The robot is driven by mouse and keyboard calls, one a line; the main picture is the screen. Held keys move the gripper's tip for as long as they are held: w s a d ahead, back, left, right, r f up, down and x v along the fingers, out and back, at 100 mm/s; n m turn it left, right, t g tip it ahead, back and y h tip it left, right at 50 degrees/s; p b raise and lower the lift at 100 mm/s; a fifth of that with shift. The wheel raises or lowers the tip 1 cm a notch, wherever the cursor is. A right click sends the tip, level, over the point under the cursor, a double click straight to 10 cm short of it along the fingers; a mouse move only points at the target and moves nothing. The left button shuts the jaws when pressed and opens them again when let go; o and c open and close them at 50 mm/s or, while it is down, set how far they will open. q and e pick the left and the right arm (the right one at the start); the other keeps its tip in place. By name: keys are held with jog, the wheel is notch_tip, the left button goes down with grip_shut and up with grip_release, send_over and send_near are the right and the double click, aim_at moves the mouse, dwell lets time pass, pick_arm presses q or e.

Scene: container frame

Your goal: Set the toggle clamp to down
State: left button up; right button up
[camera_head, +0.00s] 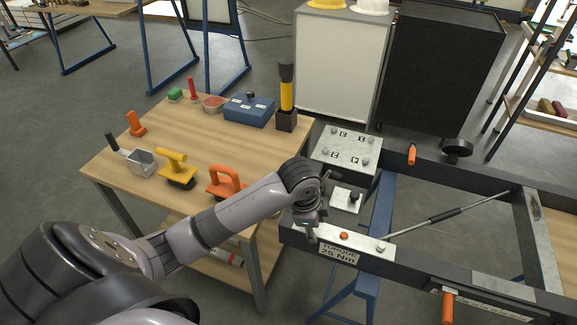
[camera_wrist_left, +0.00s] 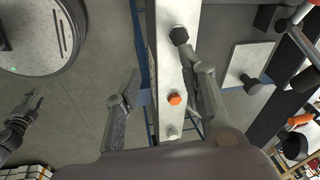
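An orange handle (camera_head: 411,154), which looks like the toggle clamp's, stands roughly upright on the far rail of the dark frame. It also shows at the right of the left wrist view (camera_wrist_left: 300,119). A second orange handle (camera_head: 447,308) is at the near rail; I cannot tell which one is meant. My left gripper (camera_head: 311,230) is over the frame's near left corner, apart from both handles. In the left wrist view its fingers (camera_wrist_left: 168,82) are spread on either side of the bolted metal strip, holding nothing. My right gripper is not in the head view; a dark gripper-like shape (camera_wrist_left: 20,120) shows at lower left.
An orange bolt (camera_head: 344,236) and a silver bolt (camera_head: 380,247) sit on the near strip. A plate with a black knob (camera_head: 353,196) lies just beyond. A gas strut (camera_head: 440,216) crosses the frame. The wooden bench (camera_head: 240,155) with tools is at left.

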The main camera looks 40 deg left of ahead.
pick_arm(q)
jog(key=w+a+r+m+y, duration=0.1)
jog(key=w+a+r+m, duration=0.1)
jog(key=w+a+r, duration=0.45)
jog(key=w+a+r+m, duration=0.1)
jog(key=w+a+r, duration=0.3)
jog(key=a+r, duration=0.6)
jog(key=x, duration=0.5)
jog(key=p+x, duration=0.1)
jog(key=x, duration=1.1)
jog(key=shift+s+a+p, duration=0.15)
jog(key=shift+s+p, duration=0.15)
jog(key=shift+p, duration=0.05)
jog(key=shift+c, duration=0.2)
grip_shut()
jog(key=shift+g, duration=0.3)
